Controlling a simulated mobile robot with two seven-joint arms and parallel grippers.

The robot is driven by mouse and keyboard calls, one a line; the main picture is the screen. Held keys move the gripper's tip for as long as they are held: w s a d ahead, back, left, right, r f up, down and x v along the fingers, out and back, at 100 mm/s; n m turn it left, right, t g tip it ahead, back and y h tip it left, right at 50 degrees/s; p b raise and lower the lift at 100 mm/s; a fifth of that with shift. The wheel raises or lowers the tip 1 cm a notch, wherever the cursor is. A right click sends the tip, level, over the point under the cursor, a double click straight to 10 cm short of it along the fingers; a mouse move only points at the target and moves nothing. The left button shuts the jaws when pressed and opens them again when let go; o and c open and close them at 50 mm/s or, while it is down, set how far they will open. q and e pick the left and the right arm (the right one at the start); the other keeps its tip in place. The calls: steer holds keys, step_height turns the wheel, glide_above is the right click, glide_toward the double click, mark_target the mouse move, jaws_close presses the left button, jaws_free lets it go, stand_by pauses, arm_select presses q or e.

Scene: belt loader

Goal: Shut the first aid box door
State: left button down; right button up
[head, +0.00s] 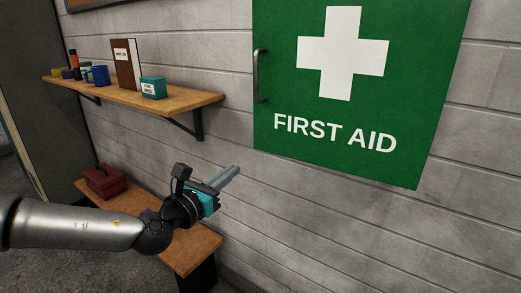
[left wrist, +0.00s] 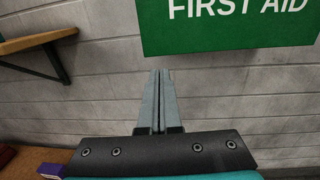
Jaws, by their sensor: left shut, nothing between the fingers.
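The first aid box door (head: 400,95) is a green panel with a white cross and "FIRST AID" lettering, high on the wall at the right of the head view. Its metal handle (head: 261,76) is near its left edge. The panel looks about parallel to the wall; I see no open inside, but cannot tell whether a small gap is left. Its lower part also shows in the left wrist view (left wrist: 230,35). My left gripper (head: 234,171) is shut and empty, below and left of the panel, apart from it. My right gripper is not in view.
A wooden shelf (head: 195,99) on the left holds a blue mug (head: 98,75), a brown book (head: 127,64), a teal box (head: 153,88) and small items. A low bench (head: 195,250) with a dark red box (head: 103,181) stands below. The wall under the panel is bare.

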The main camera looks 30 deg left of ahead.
mark_target(265, 145)
arm_select(q)
steer(key=shift+w+p, duration=0.7)
steer(key=shift+w, duration=6.2)
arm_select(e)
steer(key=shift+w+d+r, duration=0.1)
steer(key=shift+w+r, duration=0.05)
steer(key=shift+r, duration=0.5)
